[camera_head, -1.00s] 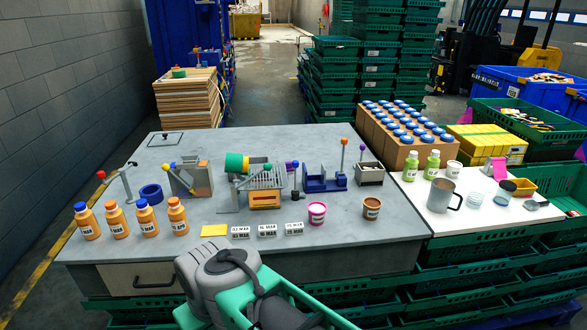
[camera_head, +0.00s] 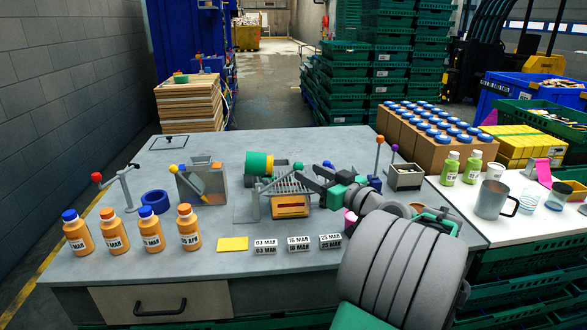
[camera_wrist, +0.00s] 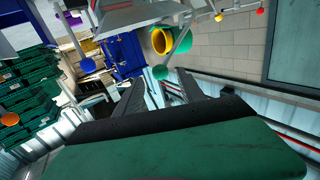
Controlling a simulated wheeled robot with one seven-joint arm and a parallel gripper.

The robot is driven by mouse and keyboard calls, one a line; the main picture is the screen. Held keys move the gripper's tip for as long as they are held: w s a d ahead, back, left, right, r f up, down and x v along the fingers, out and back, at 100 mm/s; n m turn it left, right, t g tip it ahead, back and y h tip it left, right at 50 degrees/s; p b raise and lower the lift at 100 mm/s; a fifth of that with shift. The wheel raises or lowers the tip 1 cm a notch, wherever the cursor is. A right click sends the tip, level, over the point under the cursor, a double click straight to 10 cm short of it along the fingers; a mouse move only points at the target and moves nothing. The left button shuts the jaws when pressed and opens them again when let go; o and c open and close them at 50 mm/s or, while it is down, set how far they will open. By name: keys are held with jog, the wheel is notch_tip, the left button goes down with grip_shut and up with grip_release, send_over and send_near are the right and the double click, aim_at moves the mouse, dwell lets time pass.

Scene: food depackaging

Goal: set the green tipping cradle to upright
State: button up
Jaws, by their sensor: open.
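The green tipping cradle (camera_head: 258,165) is a green cup shape with a yellow rim, lying on its side above a grey stand on the bench, its mouth facing right. A lever with a green ball knob (camera_head: 298,166) stands beside it. In the wrist view the cradle (camera_wrist: 160,41) shows at the upper middle, with the green knob (camera_wrist: 160,72) just below it. My gripper (camera_head: 306,176) is right of the cradle, close to the green knob, open and empty. In the wrist view its fingers (camera_wrist: 163,88) are spread below the knob. I cannot tell whether they touch it.
An orange-fronted box (camera_head: 290,207) sits in front of the stand. A grey device with a yellow-handled lever (camera_head: 203,182) stands left. Orange bottles (camera_head: 150,230) line the front left, and date blocks (camera_head: 298,243) lie in front. My arm covers the bench's right side.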

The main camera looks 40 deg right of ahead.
aim_at(302, 169)
jog(key=w, duration=0.5)
jog(key=shift+w+d+p, duration=0.1)
jog(key=shift+w+p, duration=0.15)
jog(key=shift+p, duration=0.15)
grip_shut()
jog(key=shift+f, duration=0.1)
dwell(0.8)
